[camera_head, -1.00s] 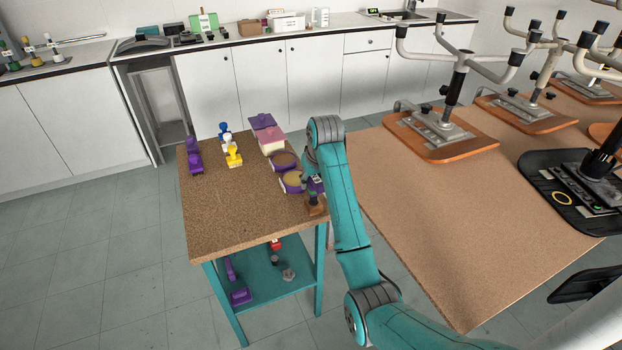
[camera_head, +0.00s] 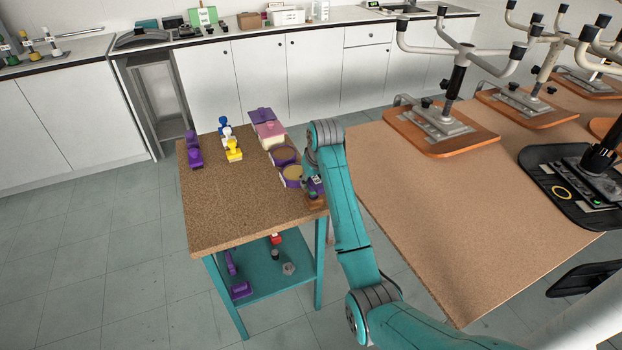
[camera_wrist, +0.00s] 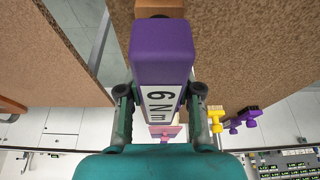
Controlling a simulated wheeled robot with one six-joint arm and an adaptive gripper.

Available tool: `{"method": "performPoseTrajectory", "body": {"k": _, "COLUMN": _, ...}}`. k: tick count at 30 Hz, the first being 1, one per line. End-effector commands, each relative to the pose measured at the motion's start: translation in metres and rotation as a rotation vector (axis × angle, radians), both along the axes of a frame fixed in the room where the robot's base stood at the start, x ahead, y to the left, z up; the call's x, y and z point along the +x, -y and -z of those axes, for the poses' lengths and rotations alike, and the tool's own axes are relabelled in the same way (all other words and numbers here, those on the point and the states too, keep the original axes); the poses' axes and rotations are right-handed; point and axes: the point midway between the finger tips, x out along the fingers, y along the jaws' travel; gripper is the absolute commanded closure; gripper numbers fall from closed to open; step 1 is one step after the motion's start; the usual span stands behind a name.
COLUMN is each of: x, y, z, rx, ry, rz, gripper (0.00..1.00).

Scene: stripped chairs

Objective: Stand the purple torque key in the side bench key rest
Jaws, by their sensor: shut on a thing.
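The purple torque key (camera_wrist: 162,50), with a white "6 Nm" label, is held between the fingers of my gripper (camera_wrist: 160,95) in the wrist view. In the head view my gripper (camera_head: 314,182) is low over the right edge of the small side bench (camera_head: 225,220), and the key is mostly hidden by my arm. A small brown wooden block (camera_head: 317,202), which looks like the key rest, sits at the bench's right edge just below the gripper. The block (camera_wrist: 160,8) also shows beyond the key's far end; whether the key is seated in it I cannot tell.
A larger brown table (camera_head: 440,220) with upturned chair bases is close on the right. The bench's front left is clear.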

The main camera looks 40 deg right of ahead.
Motion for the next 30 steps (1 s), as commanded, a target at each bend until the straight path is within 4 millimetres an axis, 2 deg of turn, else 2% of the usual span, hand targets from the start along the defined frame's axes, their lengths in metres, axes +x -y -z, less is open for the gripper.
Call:
{"method": "performPoseTrajectory", "body": {"k": 7, "x": 0.000, "y": 0.000, "z": 0.006, "rx": 0.000, "ry": 0.001, "rz": 0.000, "gripper": 1.00}}
{"method": "performPoseTrajectory", "body": {"k": 8, "x": 0.000, "y": 0.000, "z": 0.006, "rx": 0.000, "ry": 0.001, "rz": 0.000, "gripper": 0.58}}
{"method": "performPoseTrajectory", "body": {"k": 10, "x": 0.000, "y": 0.000, "z": 0.006, "rx": 0.000, "ry": 0.001, "rz": 0.000, "gripper": 0.41}}
{"method": "performPoseTrajectory", "body": {"k": 11, "x": 0.000, "y": 0.000, "z": 0.006, "rx": 0.000, "ry": 0.001, "rz": 0.000, "gripper": 0.36}}
{"method": "performPoseTrajectory", "body": {"k": 22, "x": -0.001, "y": 0.000, "z": 0.002, "rx": 0.000, "ry": 0.000, "rz": 0.000, "gripper": 0.36}}
{"method": "performPoseTrajectory", "body": {"k": 30, "x": -0.013, "y": -0.003, "z": -0.034, "rx": -0.002, "ry": 0.003, "rz": 0.000, "gripper": 0.36}}
